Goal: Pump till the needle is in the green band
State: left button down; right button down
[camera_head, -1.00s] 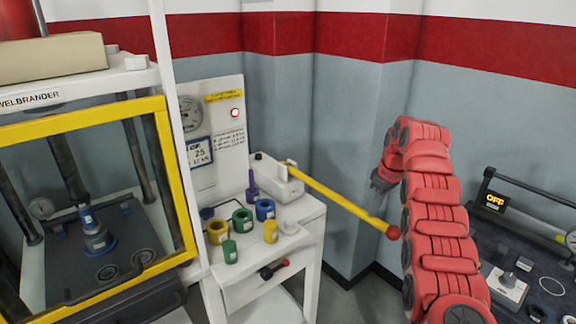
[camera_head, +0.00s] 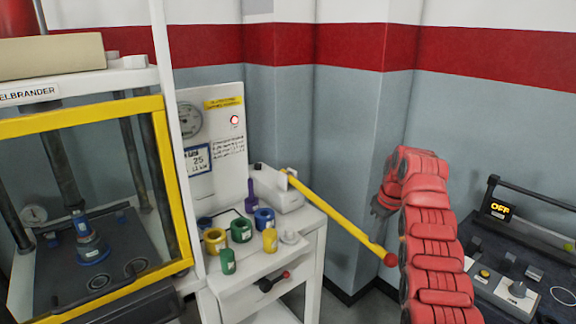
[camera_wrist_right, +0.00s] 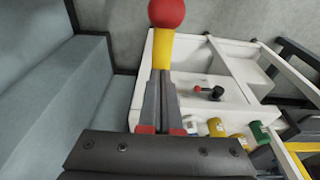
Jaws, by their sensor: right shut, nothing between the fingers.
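The hand pump (camera_head: 276,190) is a pale block on a white bench. Its long yellow lever (camera_head: 335,216) slopes down to the right and ends in a red ball (camera_head: 390,260). The round white gauge (camera_head: 190,120) is on the upright panel; its needle and green band are too small to read. My right gripper (camera_head: 381,207) is above the lever's outer end, pointing at the wall side. In the right wrist view its fingers (camera_wrist_right: 162,76) are shut, with the yellow lever (camera_wrist_right: 162,50) and red ball just beyond the tips. Contact is unclear. My left gripper is not in view.
Several coloured rings and cylinders (camera_head: 242,228) stand on the bench in front of the pump. A red lamp (camera_head: 234,120) glows on the panel.

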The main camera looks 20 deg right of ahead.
notch_tip(320, 180, up, 13)
jog(key=p, duration=1)
jog(key=shift+w+r+p, duration=0.15)
jog(key=shift+w+p, duration=0.05)
jog(key=shift+p, duration=0.1)
jog(key=shift+a, duration=0.1)
notch_tip(320, 180, down, 8)
jog(key=b, duration=0.7)
jog(key=shift+s+b, duration=0.1)
jog(key=shift+b, duration=0.3)
